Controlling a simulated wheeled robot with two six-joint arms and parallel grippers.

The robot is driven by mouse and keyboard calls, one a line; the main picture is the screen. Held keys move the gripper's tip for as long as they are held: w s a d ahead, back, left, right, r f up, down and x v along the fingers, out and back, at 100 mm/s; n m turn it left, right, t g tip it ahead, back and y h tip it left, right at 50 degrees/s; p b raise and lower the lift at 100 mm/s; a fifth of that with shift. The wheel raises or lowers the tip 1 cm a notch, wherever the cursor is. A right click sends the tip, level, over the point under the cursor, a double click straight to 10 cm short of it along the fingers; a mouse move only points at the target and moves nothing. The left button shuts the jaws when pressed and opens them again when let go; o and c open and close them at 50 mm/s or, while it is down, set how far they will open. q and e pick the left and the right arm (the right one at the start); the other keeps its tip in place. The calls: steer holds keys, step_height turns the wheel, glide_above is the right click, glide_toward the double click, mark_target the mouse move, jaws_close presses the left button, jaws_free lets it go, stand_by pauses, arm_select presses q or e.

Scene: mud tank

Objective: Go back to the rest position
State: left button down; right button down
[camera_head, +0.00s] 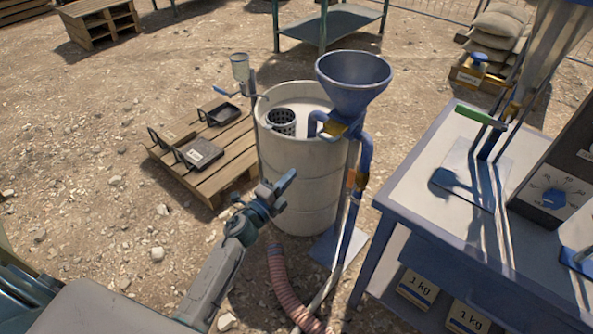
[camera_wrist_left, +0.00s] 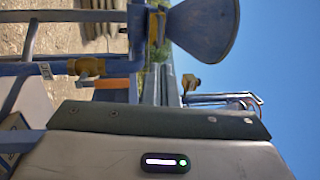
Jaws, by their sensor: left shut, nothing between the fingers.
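My left gripper (camera_head: 284,183) is shut and empty, held in the air in front of the pale tank (camera_head: 307,190) in the head view. Its arm comes in from the lower left. The wrist view shows part of my own gripper body across the bottom. A blue funnel (camera_head: 354,80) on a blue pipe stands at the tank's right side; it also shows tilted in the left wrist view (camera_wrist_left: 202,28). My right gripper is not in view.
A blue-framed table (camera_head: 425,180) with a scale (camera_head: 555,195) and a green-handled valve (camera_head: 481,117) stands at the right. A wooden pallet (camera_head: 228,172) with black trays lies left of the tank. A red ribbed hose (camera_head: 287,285) lies below my left gripper. Gravel ground at left is open.

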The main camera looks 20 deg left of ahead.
arm_select(q)
steer(key=shift+s+a+f, duration=0.1)
steer(key=shift+f, duration=0.1)
stand_by(0.4)
steer(key=s+a+f+n+g+y, duration=0.2)
steer(key=s+f+n, duration=0.25)
steer(key=f, duration=0.65)
steer(key=s+a+f+n+g+y, duration=0.25)
steer(key=s+f+n, duration=0.2)
steer(key=f, duration=0.55)
steer(key=s+a+f+n+g+y, duration=0.25)
steer(key=s+f, duration=0.25)
steer(key=f, duration=0.6)
steer(key=s+f+n+g, duration=0.3)
steer(key=s+f, duration=0.3)
steer(key=s, duration=0.5)
steer(key=s+f+n+g, duration=0.3)
steer(key=s+f, duration=0.4)
steer(key=s, duration=0.5)
steer(key=s+a+f+n+g, duration=0.1)
steer(key=s+f+n+g, duration=0.2)
steer(key=s+f, duration=0.4)
steer(key=s+g, duration=0.1)
steer(key=s, duration=0.4)
steer(key=shift+f+n+g, duration=0.15)
steer(key=shift+n+g, duration=0.15)
steer(key=shift+n, duration=0.05)
steer(key=shift+s, duration=0.1)
